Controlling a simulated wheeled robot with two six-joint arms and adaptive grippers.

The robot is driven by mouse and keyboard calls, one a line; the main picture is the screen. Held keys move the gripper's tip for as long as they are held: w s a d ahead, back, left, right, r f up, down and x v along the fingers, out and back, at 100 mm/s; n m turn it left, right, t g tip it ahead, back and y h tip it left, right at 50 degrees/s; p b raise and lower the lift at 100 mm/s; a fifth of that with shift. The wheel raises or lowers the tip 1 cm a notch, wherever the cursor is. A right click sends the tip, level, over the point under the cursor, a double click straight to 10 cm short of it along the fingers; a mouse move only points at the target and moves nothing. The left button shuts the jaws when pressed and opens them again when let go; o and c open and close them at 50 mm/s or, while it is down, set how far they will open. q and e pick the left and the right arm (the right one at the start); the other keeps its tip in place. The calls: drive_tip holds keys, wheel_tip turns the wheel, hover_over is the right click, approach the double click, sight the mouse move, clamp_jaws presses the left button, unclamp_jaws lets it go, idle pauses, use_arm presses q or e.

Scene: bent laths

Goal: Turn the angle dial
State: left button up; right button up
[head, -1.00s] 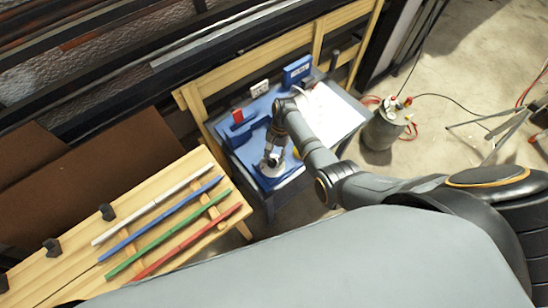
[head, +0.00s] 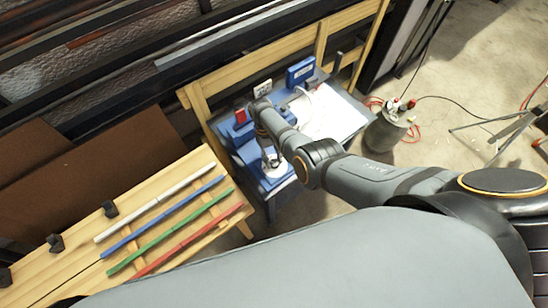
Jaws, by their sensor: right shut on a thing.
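The angle dial (head: 281,175) is a pale round disc at the front of the blue bending machine (head: 247,151) on the small table. My right arm reaches in from the right, and its right gripper (head: 270,161) points down at the dial. The gripper is shut on the dial, with its fingertips small and partly hidden by my wrist. Any marks on the dial are too small to read. My left gripper is out of view.
A wooden rack (head: 75,240) at the left holds a white, a blue, a green and a red lath (head: 190,242). A white sheet (head: 325,112) lies on the table's right side. A grey canister (head: 386,133) with hoses stands on the floor at right.

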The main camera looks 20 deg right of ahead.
drive_tip(key=n+h, duration=0.1)
drive_tip(key=n, duration=0.1)
drive_tip(key=shift+a+r+n+t+p, duration=0.1)
drive_tip(key=shift+a+n+t+p, duration=0.05)
drive_tip(key=shift+n+t+p, duration=0.2)
drive_tip(key=shift+s+n+t+h+p, duration=0.1)
drive_tip(key=shift+n+t+h+p, duration=0.3)
drive_tip(key=shift+n, duration=1.25)
drive_tip(key=o, duration=1.1)
drive_tip(key=shift+h, duration=0.3)
drive_tip(key=shift+o, duration=0.2)
